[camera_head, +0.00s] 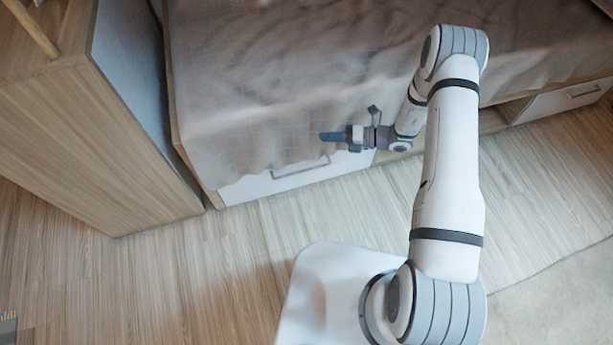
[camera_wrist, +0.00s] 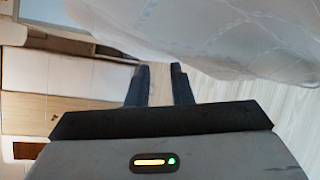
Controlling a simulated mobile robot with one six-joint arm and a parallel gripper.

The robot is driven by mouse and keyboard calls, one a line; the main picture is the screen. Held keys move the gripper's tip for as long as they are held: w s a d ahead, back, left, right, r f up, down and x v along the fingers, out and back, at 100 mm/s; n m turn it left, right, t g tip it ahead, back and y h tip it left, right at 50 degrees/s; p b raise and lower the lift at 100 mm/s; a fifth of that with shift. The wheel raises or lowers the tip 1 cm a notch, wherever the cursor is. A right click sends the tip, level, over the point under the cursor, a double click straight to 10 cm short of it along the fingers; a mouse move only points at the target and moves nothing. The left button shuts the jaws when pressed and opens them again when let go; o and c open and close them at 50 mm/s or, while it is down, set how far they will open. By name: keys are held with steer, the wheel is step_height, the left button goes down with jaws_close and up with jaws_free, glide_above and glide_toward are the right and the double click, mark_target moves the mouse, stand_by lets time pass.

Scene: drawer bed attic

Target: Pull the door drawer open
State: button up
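A white drawer front (camera_head: 265,186) with a grey bar handle (camera_head: 300,168) sits low in the side of the bed, at the left in the head view. The bedspread's hem hangs over its upper edge. A second white drawer front (camera_head: 565,99) with a handle shows at the far right. My gripper (camera_head: 326,136) points left, a little above and right of the near handle's right end in the picture. It looks apart from the handle. In the wrist view its two dark fingers (camera_wrist: 159,88) are spread with an empty gap between them. No handle is visible there.
The beige bedspread (camera_head: 270,80) hangs beside my gripper and fills the upper right of the wrist view (camera_wrist: 220,35). A wooden cabinet (camera_head: 90,140) stands left of the bed. The wooden floor (camera_head: 235,255) before the drawer is clear.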

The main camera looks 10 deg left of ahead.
mark_target(306, 170)
step_height(306, 170, down, 22)
steer(key=s+m+t+b, duration=0.2)
steer(key=m+t+b, duration=0.3)
steer(key=m, duration=0.5)
steer(key=shift+y, duration=0.3)
steer(key=b+x, duration=0.1)
steer(key=x, duration=0.6)
steer(key=shift+w+a+b, duration=0.15)
steer(key=shift+a+b, duration=0.15)
steer(key=shift+a, duration=0.05)
steer(key=shift+r, duration=0.1)
jaws_close()
